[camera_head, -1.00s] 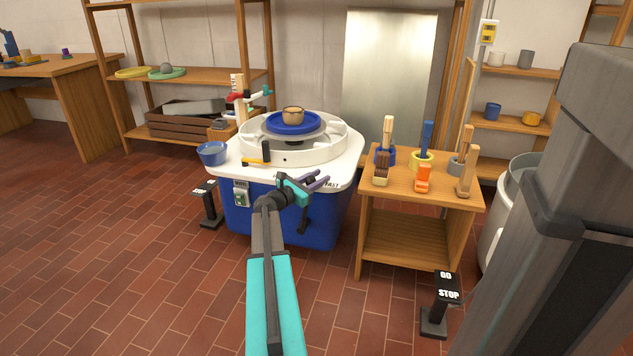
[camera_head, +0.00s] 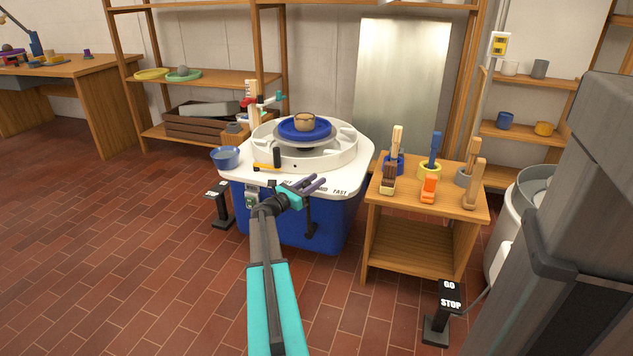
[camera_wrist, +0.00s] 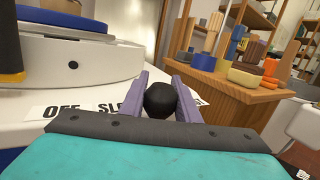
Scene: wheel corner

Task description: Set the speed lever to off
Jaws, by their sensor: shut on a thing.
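The speed lever's round black knob (camera_wrist: 160,98) sits between the two purple fingers of my gripper (camera_wrist: 162,100) in the wrist view. The gripper is shut on it. The labels OFF (camera_wrist: 62,112) and SLOW, partly covered, lie to the left of the knob; another label is mostly hidden behind the right finger. In the head view my gripper (camera_head: 314,184) is at the front edge of the white wheel table (camera_head: 357,150), left of the FAST label (camera_head: 340,191). The knob cannot be made out there.
A blue bowl (camera_head: 225,158) stands at the table's left corner, with a yellow-and-black tool (camera_head: 267,166) beside the wheel. A wooden stand (camera_head: 418,214) with brushes and tools is close on the right.

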